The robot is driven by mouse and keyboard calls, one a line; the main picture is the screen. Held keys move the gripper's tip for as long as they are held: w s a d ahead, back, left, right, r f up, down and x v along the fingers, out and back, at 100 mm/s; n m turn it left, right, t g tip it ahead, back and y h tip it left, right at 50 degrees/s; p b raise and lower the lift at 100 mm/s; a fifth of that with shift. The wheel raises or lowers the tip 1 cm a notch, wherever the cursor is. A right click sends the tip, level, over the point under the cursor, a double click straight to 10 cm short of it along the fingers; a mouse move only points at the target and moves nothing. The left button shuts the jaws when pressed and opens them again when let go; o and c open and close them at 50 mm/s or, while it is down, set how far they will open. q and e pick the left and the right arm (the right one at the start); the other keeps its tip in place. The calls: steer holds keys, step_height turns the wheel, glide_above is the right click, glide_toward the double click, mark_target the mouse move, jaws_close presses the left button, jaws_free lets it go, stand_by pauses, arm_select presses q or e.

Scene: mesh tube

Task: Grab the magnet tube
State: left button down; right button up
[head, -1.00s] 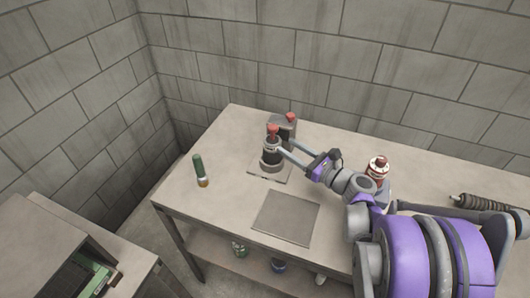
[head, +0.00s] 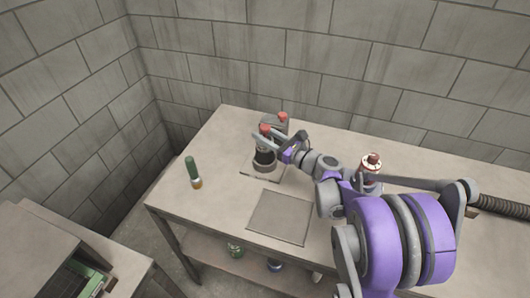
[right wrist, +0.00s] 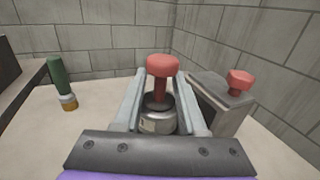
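A dark cylinder with a silver base and a red knob on top (head: 264,160) stands upright on the table. I cannot tell for certain whether it is the magnet tube. It also shows in the right wrist view (right wrist: 158,122). My right gripper (head: 268,139) reaches it from the right, with one finger on each side of its upper part. In the right wrist view the fingers (right wrist: 161,80) are spread, and firm contact does not show. A green tube with an amber and white end (head: 193,172) stands apart to the left. My left gripper is not in view.
A grey box with a red knob (head: 276,121) stands close behind the cylinder. A red and white canister (head: 371,170) is to the right near my arm. A flat grey plate (head: 280,216) lies in front. The left table surface is mostly clear.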

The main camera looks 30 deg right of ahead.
jaws_close()
stand_by(1.2)
